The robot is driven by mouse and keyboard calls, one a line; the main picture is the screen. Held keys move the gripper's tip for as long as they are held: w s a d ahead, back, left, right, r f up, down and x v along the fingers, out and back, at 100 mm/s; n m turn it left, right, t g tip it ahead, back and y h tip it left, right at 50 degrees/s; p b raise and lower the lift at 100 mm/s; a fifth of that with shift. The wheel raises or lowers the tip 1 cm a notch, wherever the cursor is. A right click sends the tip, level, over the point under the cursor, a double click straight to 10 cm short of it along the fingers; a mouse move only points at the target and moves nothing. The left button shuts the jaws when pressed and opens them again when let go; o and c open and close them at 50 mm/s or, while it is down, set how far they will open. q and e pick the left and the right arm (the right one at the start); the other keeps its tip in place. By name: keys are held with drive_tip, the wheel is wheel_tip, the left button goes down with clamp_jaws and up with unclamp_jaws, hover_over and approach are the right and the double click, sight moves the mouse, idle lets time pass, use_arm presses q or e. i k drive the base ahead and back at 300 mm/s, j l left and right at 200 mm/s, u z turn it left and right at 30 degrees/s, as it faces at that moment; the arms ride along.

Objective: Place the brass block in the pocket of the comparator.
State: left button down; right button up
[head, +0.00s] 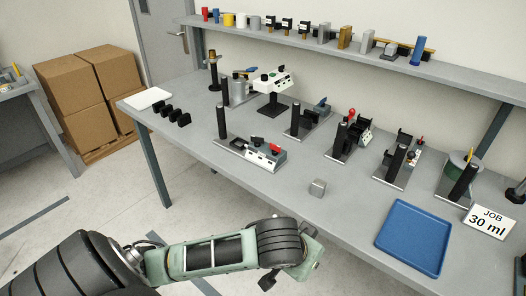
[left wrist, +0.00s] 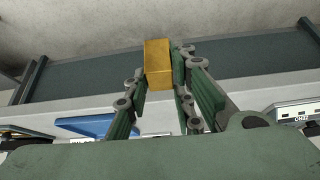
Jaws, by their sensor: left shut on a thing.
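The brass block (left wrist: 158,63) is a golden rectangular block between the fingers of my left gripper (left wrist: 160,78) in the left wrist view. The gripper is shut on it, and the block projects past the fingertips. In the head view my left gripper (head: 295,268) is at the bottom centre, in front of the table's front edge; the block cannot be made out there. Several fixtures stand on the table, among them a white-headed instrument (head: 271,82) and a low unit with a red part (head: 262,152). I cannot tell which is the comparator, and no pocket shows clearly. My right gripper is out of view.
A job card (head: 489,220) stands right of the tray. A rear shelf (head: 350,52) holds several blocks and cylinders. Cardboard boxes (head: 80,95) stand at left.

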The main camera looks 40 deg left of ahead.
sight(239, 146)
drive_tip(key=j+z, duration=0.45)
drive_tip(key=k+j+z, duration=0.2)
drive_tip(key=j+z, duration=0.2)
drive_tip(key=j, duration=0.25)
